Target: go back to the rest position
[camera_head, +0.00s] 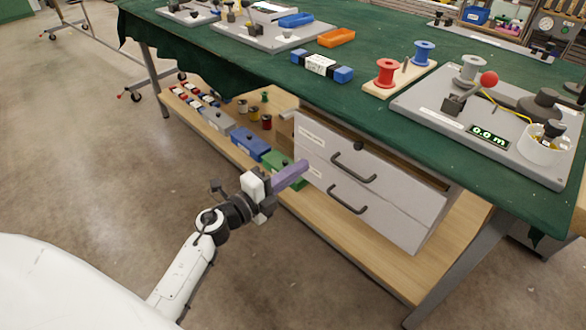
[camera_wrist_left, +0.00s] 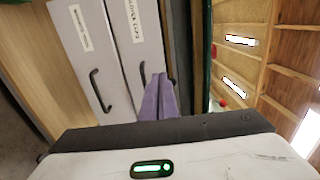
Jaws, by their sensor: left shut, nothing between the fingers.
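My left gripper (camera_head: 293,174) has purple fingers and is in front of the table, at about the height of the drawer unit. Its fingers are together with nothing between them. In the left wrist view the shut fingers (camera_wrist_left: 159,97) point toward the drawer unit, and they appear apart from it. My right gripper is in neither view.
A white drawer unit (camera_head: 325,155) with two dark handles hangs under the green-covered table (camera_head: 365,105). Boxes and spools stand on the wooden lower shelf (camera_head: 358,255). Red and blue spools, an orange tray (camera_head: 337,38) and a grey device board (camera_head: 430,112) are on top. The floor (camera_head: 90,150) at left is clear.

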